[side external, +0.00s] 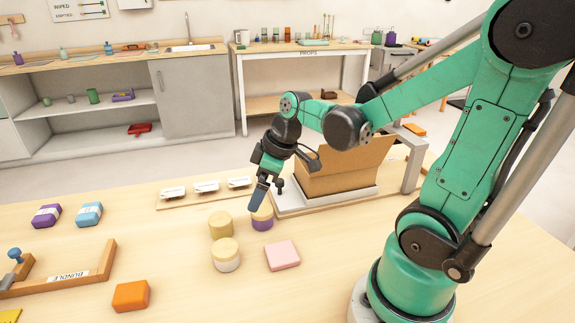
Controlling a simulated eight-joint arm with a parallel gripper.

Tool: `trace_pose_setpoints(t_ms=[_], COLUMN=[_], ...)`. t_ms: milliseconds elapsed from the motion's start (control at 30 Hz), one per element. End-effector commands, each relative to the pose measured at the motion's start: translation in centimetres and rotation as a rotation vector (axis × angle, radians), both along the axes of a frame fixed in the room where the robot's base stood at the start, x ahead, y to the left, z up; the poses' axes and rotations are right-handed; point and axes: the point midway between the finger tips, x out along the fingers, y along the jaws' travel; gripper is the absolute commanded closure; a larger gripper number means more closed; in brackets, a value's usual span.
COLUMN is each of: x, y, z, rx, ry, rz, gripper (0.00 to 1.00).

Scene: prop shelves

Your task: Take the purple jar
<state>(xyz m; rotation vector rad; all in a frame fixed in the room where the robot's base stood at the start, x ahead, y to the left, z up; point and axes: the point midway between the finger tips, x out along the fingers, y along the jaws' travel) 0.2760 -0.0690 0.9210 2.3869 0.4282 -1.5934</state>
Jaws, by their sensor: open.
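The purple jar (262,224) stands upright on the wooden table, with a pale tan lid on top. My gripper (267,195) is open and points down over this jar. One dark finger overlaps the left part of the lid in the picture, and I cannot tell whether it touches. No jar is held. A yellow jar (220,226) with a similar lid stands just left of the purple one. A white jar (226,258) with a tan lid stands in front of the yellow one.
A pink block (282,256) lies in front of the purple jar. An open cardboard box (340,172) on a pale platform stands close behind right. A strip with white labels (206,190) lies behind. An orange block (130,295) and a wooden frame (95,272) lie front left.

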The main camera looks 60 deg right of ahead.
Motion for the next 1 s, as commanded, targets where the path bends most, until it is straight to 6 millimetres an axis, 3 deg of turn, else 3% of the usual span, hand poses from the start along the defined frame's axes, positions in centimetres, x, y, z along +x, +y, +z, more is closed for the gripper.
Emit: trace_pose_setpoints(t_ms=[100, 300, 1000], x=[0.1, -0.1, 1.6], y=[-2.0, -3.2, -2.1], z=[-1.5, -2.8, -7.8], rx=[0.018, 0.035, 0.034], ry=[0.016, 0.012, 0.012], rz=[0.105, 0.206, 0.217], gripper=[0.03, 0.03, 0.03])
